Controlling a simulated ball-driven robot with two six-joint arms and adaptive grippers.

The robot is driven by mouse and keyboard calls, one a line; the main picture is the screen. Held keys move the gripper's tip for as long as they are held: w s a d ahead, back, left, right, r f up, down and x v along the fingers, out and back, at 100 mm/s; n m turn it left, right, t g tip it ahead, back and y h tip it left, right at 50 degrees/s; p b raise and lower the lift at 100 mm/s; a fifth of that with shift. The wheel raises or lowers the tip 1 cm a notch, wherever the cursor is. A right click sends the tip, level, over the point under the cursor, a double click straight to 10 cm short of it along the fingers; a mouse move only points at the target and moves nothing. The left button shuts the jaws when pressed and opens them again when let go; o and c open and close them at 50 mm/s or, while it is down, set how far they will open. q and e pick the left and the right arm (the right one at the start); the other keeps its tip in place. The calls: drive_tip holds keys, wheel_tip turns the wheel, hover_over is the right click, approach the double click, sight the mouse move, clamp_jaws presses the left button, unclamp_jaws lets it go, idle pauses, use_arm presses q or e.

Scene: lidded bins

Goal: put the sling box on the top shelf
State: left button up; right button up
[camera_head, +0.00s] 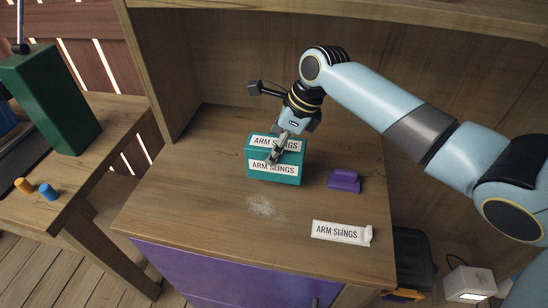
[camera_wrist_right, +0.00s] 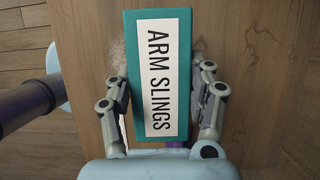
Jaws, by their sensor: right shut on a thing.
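The sling box is a teal box (camera_head: 262,176) with white "ARM SLINGS" labels on its top and front. It is at the middle of the wooden cabinet surface in the head view; I cannot tell whether it touches the wood. My right gripper (camera_head: 276,152) comes down from above and is shut on it. In the right wrist view the box (camera_wrist_right: 128,40) fills the space between the two fingers of my right gripper (camera_wrist_right: 160,100), its label facing the camera. The upper shelf board (camera_head: 400,14) runs along the top of the head view. My left gripper is not in view.
A purple block (camera_head: 344,180) lies right of the box. A loose "ARM SLINGS" label strip (camera_head: 340,233) lies near the front edge. A pale scuffed patch (camera_head: 264,206) marks the wood. A side panel (camera_head: 160,70) bounds the left. A green box (camera_head: 50,100) stands on another table.

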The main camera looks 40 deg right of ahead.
drive_tip(key=shift+w+a+f, duration=0.1)
drive_tip(key=shift+w+f, duration=0.1)
wheel_tip(320, 180, down, 4)
drive_tip(key=shift+r, duration=0.1)
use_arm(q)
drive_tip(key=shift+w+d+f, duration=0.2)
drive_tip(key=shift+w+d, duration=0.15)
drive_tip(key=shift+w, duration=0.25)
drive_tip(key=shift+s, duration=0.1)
use_arm(e)
drive_tip(key=o, duration=1.2)
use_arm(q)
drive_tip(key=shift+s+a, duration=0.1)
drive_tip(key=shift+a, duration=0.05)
use_arm(e)
drive_tip(key=shift+o, duration=0.4)
